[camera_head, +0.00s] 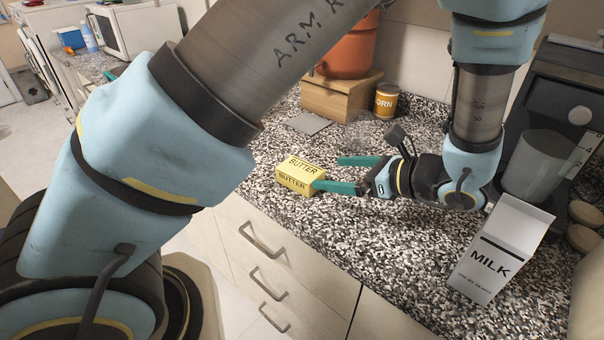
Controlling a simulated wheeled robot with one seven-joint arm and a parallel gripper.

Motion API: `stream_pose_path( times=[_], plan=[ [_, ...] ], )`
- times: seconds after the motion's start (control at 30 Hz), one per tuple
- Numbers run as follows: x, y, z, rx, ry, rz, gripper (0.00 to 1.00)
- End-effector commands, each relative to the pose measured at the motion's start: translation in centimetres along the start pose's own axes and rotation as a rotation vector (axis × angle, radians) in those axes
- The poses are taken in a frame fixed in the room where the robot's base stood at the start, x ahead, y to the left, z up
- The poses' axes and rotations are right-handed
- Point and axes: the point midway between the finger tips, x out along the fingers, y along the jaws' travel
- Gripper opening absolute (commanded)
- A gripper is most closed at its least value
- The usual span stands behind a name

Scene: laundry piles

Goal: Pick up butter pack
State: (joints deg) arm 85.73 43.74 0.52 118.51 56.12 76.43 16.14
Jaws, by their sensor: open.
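A yellow butter pack (293,178) lies on the speckled counter (282,226) near its front edge, left of the middle of the view. My gripper (327,173) points left with its two green fingers spread apart. The nearer finger's tip is at the right side of the butter pack and overlaps it in the picture; I cannot tell whether they touch. The farther finger is behind and to the right of the pack. Nothing is held between the fingers.
A milk carton (496,252) stands front right, near a dark appliance (553,100). A corn can (386,101) and a wooden box (340,97) with an orange pot (349,52) stand behind. A flat grey piece (308,123) lies behind the butter. Drawers (262,268) are below the counter.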

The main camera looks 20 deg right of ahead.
Motion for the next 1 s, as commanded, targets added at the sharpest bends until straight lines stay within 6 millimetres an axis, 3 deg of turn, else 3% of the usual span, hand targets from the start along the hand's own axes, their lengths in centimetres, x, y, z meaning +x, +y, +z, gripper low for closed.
stream_pose_path(
  times=[0.3,0.57,0.8,1.0],
  plan=[
    [4.3,0.0,0.2,0.004,-0.004,-0.001,1.0],
    [6.2,0.0,0.4,0.003,-0.003,0.0,1.0],
    [9.6,0.0,0.7,0.003,-0.002,0.001,1.0],
    [10.6,0.0,0.4,0.002,-0.002,-0.002,1.0]
  ],
)
